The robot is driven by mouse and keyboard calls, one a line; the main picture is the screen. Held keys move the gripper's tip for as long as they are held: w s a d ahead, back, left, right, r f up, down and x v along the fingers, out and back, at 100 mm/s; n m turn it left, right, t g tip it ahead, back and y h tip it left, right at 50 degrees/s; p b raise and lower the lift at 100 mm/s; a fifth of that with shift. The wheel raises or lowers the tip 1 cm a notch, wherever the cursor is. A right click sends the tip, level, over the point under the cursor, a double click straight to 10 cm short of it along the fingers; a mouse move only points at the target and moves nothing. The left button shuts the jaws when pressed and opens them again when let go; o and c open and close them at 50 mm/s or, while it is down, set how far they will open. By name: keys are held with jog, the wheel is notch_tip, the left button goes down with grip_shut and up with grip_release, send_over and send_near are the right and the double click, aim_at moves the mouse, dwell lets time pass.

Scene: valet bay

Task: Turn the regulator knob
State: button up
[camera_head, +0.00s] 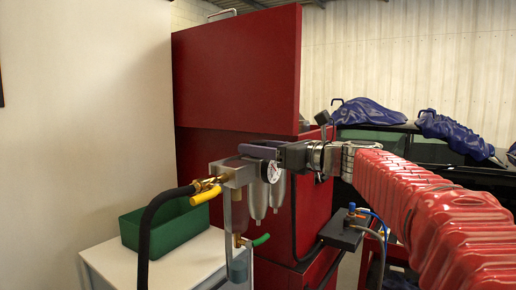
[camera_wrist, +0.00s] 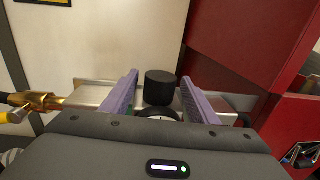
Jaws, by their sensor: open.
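The regulator knob (camera_wrist: 160,88) is a black upright cylinder. In the wrist view it stands between the two purple fingers of my open gripper (camera_wrist: 160,78), with a visible gap on each side. A round gauge (camera_wrist: 158,114) shows partly below it, cut off by my gripper's body. In the head view my gripper (camera_head: 250,150) reaches from the right to the top of the metal regulator unit (camera_head: 240,176). The white-faced gauge (camera_head: 271,172) sits just under the fingers. The knob is hidden behind a finger there.
A brass fitting with a yellow lever (camera_head: 206,195) and a black hose (camera_head: 150,225) are at the unit's left. A green lever (camera_head: 261,240) hangs below. A green bin (camera_head: 165,232) stands on a white table (camera_head: 185,268). A tall red cabinet (camera_head: 235,80) stands close behind.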

jog(key=shift+w+a, duration=0.25)
jog(key=c, duration=1)
jog(key=shift+c, duration=0.2)
jog(key=shift+m+t+h, duration=0.6)
jog(key=shift+t+h, duration=0.1)
jog(key=shift+m+t+h, duration=1.3)
jog(key=shift+m+h, duration=0.2)
jog(key=shift+h, duration=0.4)
jog(key=shift+m+t+h, duration=0.6)
jog(key=shift+m+h, duration=0.2)
jog(key=shift+h, duration=0.3)
jog(key=shift+m+h, duration=0.3)
jog(key=shift+h, duration=0.2)
